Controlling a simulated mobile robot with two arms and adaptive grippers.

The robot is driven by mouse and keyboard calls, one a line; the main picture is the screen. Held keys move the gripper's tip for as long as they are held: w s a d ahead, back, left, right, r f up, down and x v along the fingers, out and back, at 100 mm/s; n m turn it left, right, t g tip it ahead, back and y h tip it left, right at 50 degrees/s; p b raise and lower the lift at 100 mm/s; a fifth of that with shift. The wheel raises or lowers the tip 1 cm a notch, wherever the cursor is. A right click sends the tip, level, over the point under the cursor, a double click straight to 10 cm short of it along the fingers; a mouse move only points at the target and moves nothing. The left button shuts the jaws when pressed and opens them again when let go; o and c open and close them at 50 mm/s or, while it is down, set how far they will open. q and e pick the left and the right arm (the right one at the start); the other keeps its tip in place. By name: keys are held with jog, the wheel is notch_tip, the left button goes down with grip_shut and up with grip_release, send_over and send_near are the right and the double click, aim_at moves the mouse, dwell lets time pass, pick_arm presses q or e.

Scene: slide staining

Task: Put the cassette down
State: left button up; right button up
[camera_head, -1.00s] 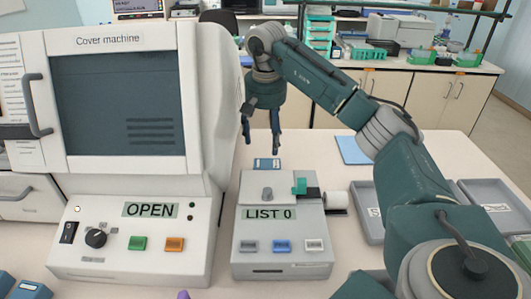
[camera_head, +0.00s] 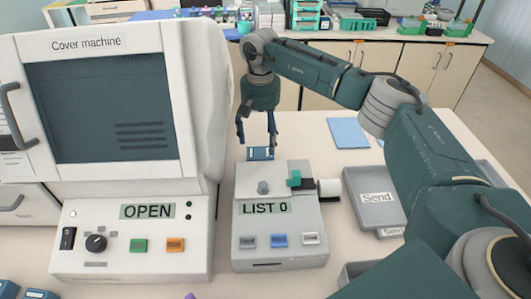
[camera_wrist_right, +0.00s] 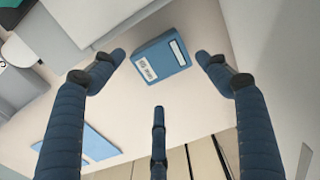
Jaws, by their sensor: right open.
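The cassette (camera_head: 261,154) is a small blue block with white labels, on the pale table just behind the LIST machine in the head view. In the right wrist view the cassette (camera_wrist_right: 161,62) appears between the tips of two dark blue fingers, with a gap on each side. My right gripper (camera_head: 257,142) is open and empty, pointing down at the cassette, its fingertips close to it. The right gripper's fingers (camera_wrist_right: 160,74) are spread wide in the wrist view. My left gripper is out of view.
The LIST machine (camera_head: 279,236) stands in front of the cassette, and the cover machine (camera_head: 137,199) is at left. A blue sheet (camera_head: 348,133) lies behind right. A grey Send tray (camera_head: 375,218) is at right. Bare table surrounds the cassette's right side.

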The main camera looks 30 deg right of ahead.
aim_at(260, 152)
jog(key=shift+f, duration=0.8)
jog(key=shift+f+p, duration=0.3)
jog(key=shift+p, duration=0.2)
jog(key=f+p, duration=0.1)
jog(key=f, duration=0.2)
jog(key=f+p, duration=0.1)
jog(key=shift+a+f+p, duration=0.2)
jog(key=shift+a+p, duration=0.05)
jog(key=shift+p, duration=0.05)
jog(key=shift+f, duration=0.2)
jog(key=c, duration=1.5)
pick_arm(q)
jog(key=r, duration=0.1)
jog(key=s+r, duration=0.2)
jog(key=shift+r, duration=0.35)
pick_arm(e)
jog(key=shift+o, duration=0.2)
